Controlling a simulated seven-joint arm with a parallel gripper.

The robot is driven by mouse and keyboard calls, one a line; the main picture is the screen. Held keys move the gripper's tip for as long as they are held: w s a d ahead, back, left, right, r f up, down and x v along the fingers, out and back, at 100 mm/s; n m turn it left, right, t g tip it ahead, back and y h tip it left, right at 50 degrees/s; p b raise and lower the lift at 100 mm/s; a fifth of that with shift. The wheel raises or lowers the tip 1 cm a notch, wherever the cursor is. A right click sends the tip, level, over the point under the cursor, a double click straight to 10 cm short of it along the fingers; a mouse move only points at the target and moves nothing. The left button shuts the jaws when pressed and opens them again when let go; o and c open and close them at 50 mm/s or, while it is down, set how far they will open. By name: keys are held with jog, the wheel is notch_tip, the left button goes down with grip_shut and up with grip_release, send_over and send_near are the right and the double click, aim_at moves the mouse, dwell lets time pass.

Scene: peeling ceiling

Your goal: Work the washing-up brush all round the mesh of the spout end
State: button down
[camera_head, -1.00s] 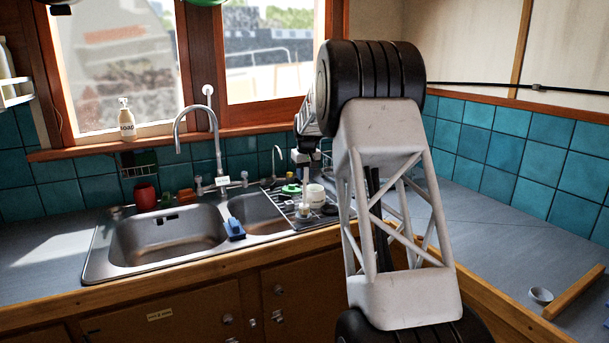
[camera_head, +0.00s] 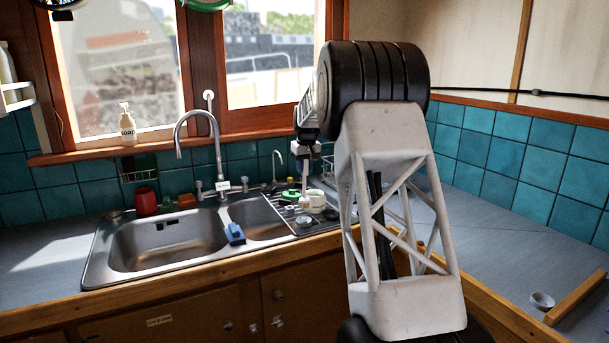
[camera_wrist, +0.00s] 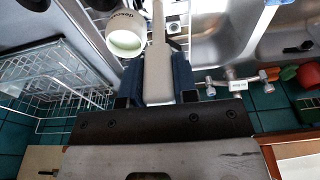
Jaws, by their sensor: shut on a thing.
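My gripper (camera_wrist: 157,84) is shut on the pale handle of the washing-up brush (camera_wrist: 158,50), between its two blue fingers in the wrist view. The brush head is beyond the top of that view. In the head view my gripper (camera_head: 305,157) is above the draining board, and the brush (camera_head: 304,182) hangs down beside a white pot (camera_head: 317,202). The pot, open with pale green inside, also shows left of the handle in the wrist view (camera_wrist: 124,42). I cannot clearly make out the spout end or its mesh; a small pale ring (camera_wrist: 174,27) lies right of the handle.
The steel sink (camera_head: 165,245) has a tall tap (camera_head: 215,145) behind it and a blue item (camera_head: 235,233) on its divider. A green item (camera_head: 291,194) sits near the pot. A wire rack (camera_wrist: 50,85) stands left in the wrist view. The right worktop (camera_head: 500,220) is mostly clear.

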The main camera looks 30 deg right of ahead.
aim_at(305, 175)
jog(key=shift+r, duration=0.65)
jog(key=shift+f, duration=0.1)
jog(key=shift+f, duration=2.3)
jog(key=c, duration=1.4)
grip_release()
grip_shut()
